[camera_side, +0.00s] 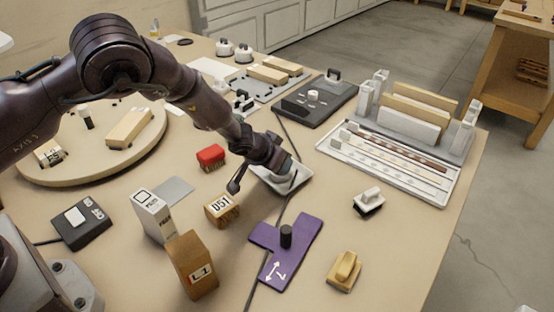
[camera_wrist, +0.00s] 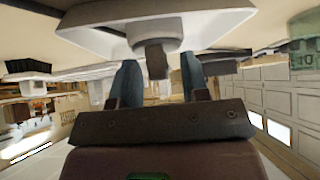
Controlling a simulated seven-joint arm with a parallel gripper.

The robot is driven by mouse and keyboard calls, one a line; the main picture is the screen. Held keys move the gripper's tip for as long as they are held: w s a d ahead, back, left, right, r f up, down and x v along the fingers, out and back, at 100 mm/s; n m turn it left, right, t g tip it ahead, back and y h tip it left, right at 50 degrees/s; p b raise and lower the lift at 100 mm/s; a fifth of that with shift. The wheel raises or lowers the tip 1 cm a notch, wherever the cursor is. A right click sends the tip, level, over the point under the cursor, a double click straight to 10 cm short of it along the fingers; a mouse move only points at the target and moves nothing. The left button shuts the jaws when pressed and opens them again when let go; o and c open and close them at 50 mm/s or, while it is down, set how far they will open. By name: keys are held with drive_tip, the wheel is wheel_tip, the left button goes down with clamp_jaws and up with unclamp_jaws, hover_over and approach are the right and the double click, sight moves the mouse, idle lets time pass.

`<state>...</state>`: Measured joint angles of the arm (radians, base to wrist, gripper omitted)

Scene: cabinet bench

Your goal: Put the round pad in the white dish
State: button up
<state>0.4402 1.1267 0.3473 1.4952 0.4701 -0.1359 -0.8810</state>
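The white dish (camera_side: 304,180) sits on the table near the middle of the side view, under my gripper (camera_side: 284,177). It fills the top of the wrist view (camera_wrist: 85,35). A round pale piece with a dark stub handle, which looks like the round pad (camera_wrist: 150,32), is at the dish in the wrist view. In the side view my gripper mostly hides it. My gripper's two fingers (camera_wrist: 158,64) are apart, one on each side of the handle, with gaps visible between them and it.
A purple plate with a black knob (camera_side: 286,237), a block marked D51 (camera_side: 221,209) and a red block (camera_side: 211,157) lie near the dish. A white tray rack (camera_side: 390,165) is to the right. A dark cable runs beside the dish.

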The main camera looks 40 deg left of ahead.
drive_tip(key=shift+r, duration=0.1)
drive_tip(key=shift+r, duration=0.2)
drive_tip(key=v, duration=1.1)
drive_tip(key=shift+s+r, duration=0.25)
drive_tip(key=shift+s, duration=0.05)
drive_tip(key=s+a+r+n+g, duration=0.1)
drive_tip(key=s+a+r, duration=0.35)
drive_tip(key=r, duration=0.35)
drive_tip(key=s+a+r+n, duration=0.1)
drive_tip(key=s+a+r, duration=0.2)
drive_tip(key=s+r, duration=0.4)
drive_tip(key=s+r+m, duration=0.1)
drive_tip(key=s+r, duration=0.2)
drive_tip(key=s, duration=0.5)
drive_tip(key=s+a+r+m+g, duration=0.1)
drive_tip(key=s+r, duration=0.3)
drive_tip(key=s, duration=0.5)
drive_tip(key=shift+s+a, duration=0.15)
drive_tip(key=shift+a, duration=0.1)
